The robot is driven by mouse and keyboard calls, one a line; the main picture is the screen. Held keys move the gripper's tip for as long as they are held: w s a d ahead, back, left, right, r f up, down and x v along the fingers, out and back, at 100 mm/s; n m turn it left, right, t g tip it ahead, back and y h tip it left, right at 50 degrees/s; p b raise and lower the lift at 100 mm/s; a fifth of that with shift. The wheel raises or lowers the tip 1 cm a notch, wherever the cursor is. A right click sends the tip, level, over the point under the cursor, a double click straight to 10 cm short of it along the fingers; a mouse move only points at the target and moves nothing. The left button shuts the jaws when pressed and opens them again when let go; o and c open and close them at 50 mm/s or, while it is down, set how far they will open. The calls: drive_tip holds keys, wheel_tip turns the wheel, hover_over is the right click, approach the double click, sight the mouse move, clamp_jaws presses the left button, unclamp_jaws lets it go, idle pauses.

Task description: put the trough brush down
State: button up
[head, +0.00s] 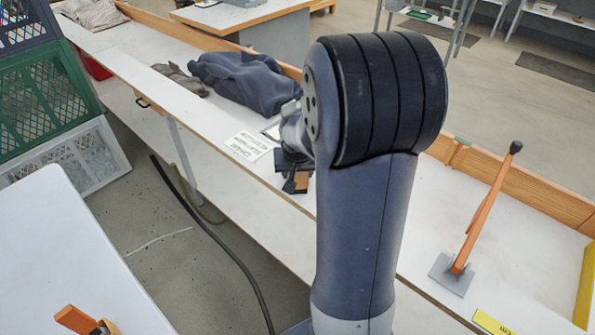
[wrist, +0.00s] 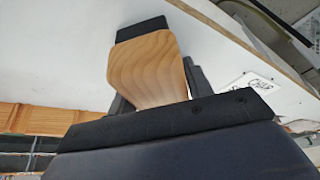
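The trough brush (wrist: 150,75) has a pale wooden body with a dark block at its far end. In the wrist view it sits between the dark fingers of my gripper (wrist: 158,92), which is shut on it. In the head view my gripper (head: 295,182) is partly hidden behind my arm, over the front part of the long white bench (head: 250,185). A small piece of the brush's wood (head: 303,178) shows there. I cannot tell whether the brush touches the bench.
A printed card (head: 248,146) lies on the bench beside my gripper. Dark blue cloth (head: 245,80) and a grey cloth (head: 180,78) lie farther back. An orange lever on a grey base (head: 453,272) stands at right. Green (head: 40,100) and white crates are stacked at left.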

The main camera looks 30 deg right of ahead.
drive_tip(key=o, duration=0.4)
drive_tip(key=shift+c, duration=0.2)
drive_tip(key=shift+r, duration=0.35)
drive_tip(key=p+v, duration=0.1)
drive_tip(key=v, duration=1)
drive_tip(key=shift+s+r, duration=0.15)
drive_tip(key=shift+r, duration=0.15)
drive_tip(key=shift+f, duration=0.1)
drive_tip(key=b+x, duration=0.1)
drive_tip(key=x, duration=1.1)
drive_tip(key=shift+f, duration=0.4)
drive_tip(key=shift+a+r, duration=0.1)
drive_tip(key=shift+r, duration=1.35)
